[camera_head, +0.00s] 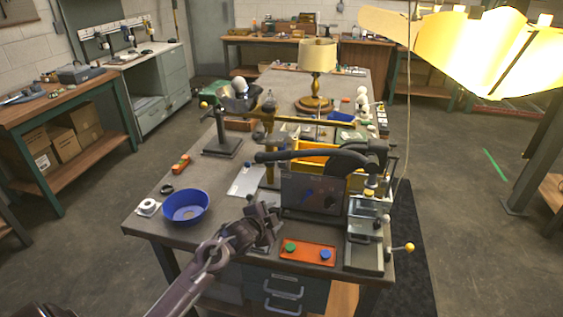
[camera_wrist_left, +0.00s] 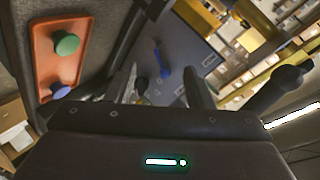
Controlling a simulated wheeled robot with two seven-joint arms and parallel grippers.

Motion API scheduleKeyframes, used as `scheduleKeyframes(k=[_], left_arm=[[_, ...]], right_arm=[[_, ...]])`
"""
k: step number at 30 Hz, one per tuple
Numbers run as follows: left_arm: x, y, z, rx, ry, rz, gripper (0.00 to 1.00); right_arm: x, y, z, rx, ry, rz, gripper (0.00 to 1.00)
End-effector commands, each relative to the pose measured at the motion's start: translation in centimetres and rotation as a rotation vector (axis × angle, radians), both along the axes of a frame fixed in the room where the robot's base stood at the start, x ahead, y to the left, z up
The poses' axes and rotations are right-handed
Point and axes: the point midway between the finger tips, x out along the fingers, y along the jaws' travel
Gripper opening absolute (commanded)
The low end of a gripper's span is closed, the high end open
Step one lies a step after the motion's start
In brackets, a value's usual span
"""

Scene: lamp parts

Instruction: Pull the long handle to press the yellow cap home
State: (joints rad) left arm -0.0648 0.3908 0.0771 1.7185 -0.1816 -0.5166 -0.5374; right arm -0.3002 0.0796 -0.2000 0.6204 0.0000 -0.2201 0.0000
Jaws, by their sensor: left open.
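The long dark handle (camera_head: 305,155) runs level to the left from the head of a bench press (camera_head: 364,262). A small yellow piece (camera_head: 369,192), which looks like the yellow cap, sits under the press head; how far it is seated is too small to tell. My left gripper (camera_head: 272,217) is open and empty, below the handle and in front of a dark panel (camera_head: 314,196). Its fingers (camera_wrist_left: 162,88) show apart in the left wrist view. A dark rounded grip (camera_wrist_left: 288,78), likely the handle's end, lies right of them, not between them. My right gripper is not in view.
An orange tray (camera_head: 306,261) with green and blue knobs lies at the table's front. A blue bowl (camera_head: 185,206) stands at left. A yellow-knobbed lever (camera_head: 408,247) sticks out at the press's right. A dark stand (camera_head: 222,145) and a lamp (camera_head: 318,60) are behind.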

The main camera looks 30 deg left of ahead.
Motion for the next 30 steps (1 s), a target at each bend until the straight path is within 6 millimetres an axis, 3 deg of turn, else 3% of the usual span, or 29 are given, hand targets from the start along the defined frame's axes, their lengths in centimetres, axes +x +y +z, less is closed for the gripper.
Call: scheduleKeyframes(k=[1,3,6,9,14,24,30], left_arm=[[1.6,1.3,3.2,0.061,-0.072,-0.028,0.48],[3.1,2.6,7.1,0.143,-0.162,-0.067,0.48],[4.4,3.9,11.2,0.233,-0.255,-0.103,0.48],[5.0,4.4,13.2,0.275,-0.299,-0.119,0.48],[6.4,4.6,13.5,0.282,-0.309,-0.121,0.48],[11.2,4.7,12.9,0.279,-0.307,-0.119,0.48],[12.5,4.7,12.5,0.28,-0.306,-0.12,0.48]], right_arm=[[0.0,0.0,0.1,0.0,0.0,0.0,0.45],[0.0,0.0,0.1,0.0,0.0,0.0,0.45],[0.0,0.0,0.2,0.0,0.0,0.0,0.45],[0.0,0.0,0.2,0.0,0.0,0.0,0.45],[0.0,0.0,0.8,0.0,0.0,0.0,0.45],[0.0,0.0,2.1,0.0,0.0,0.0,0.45],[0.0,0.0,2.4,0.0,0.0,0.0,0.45]])
